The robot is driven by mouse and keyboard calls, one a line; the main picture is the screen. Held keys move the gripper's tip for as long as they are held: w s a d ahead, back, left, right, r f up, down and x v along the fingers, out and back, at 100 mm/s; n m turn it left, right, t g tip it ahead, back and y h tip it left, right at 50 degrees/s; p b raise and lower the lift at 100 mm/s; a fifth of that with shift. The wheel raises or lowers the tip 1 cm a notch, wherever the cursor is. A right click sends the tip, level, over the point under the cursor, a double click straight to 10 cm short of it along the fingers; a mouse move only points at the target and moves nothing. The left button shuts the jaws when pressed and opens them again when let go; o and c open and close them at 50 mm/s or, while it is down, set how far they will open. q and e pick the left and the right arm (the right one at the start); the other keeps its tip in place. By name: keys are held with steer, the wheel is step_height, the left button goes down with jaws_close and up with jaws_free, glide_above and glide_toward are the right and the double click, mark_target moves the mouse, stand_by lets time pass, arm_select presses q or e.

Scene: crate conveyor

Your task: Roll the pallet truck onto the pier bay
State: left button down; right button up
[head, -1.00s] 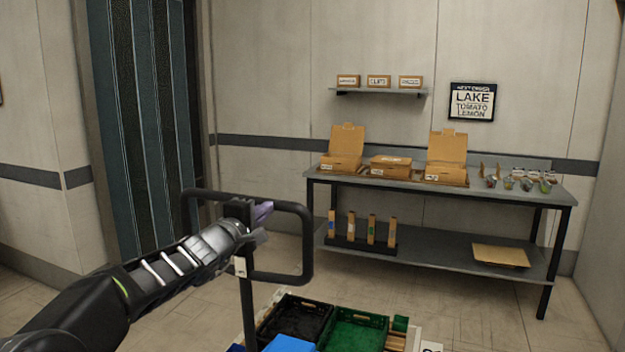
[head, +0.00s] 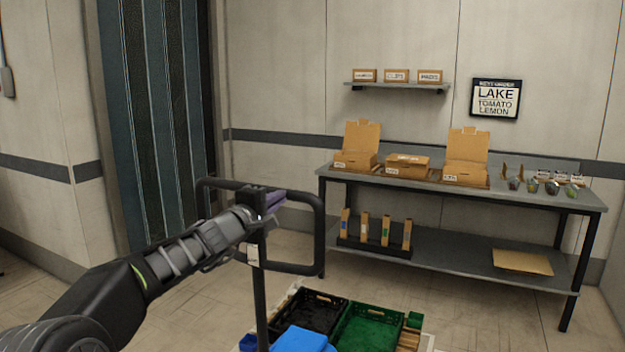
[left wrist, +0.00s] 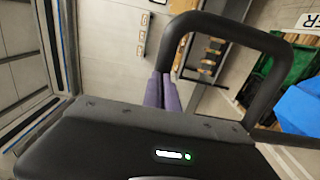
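The pallet truck's black loop handle (head: 320,235) stands upright in the head view, on a post that comes up from the load. My left gripper (head: 273,202) has its purple fingers closed at the middle of the handle's top bar. In the left wrist view the fingers (left wrist: 162,92) meet the dark handle bar (left wrist: 225,28), and part of the grip is hidden. I cannot identify the pier bay. My right gripper is out of view.
A grey workbench (head: 470,195) with cardboard boxes stands along the back wall, right of the truck. A dark strip-like doorway (head: 155,120) is at the left. A white sign (left wrist: 308,20), seemingly reading "ER", is cut off. Floor between truck and bench is clear.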

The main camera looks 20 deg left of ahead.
arm_select(q)
steer(key=shift+w+r, duration=0.1)
steer(key=shift+w, duration=1.5)
steer(key=shift+w+p, duration=0.35)
steer(key=shift+w, duration=0.45)
steer(key=shift+w+p, duration=1.1)
steer(key=shift+w, duration=1.35)
steer(key=s+b, duration=0.7)
steer(key=s, duration=0.3)
steer(key=shift+f, duration=0.25)
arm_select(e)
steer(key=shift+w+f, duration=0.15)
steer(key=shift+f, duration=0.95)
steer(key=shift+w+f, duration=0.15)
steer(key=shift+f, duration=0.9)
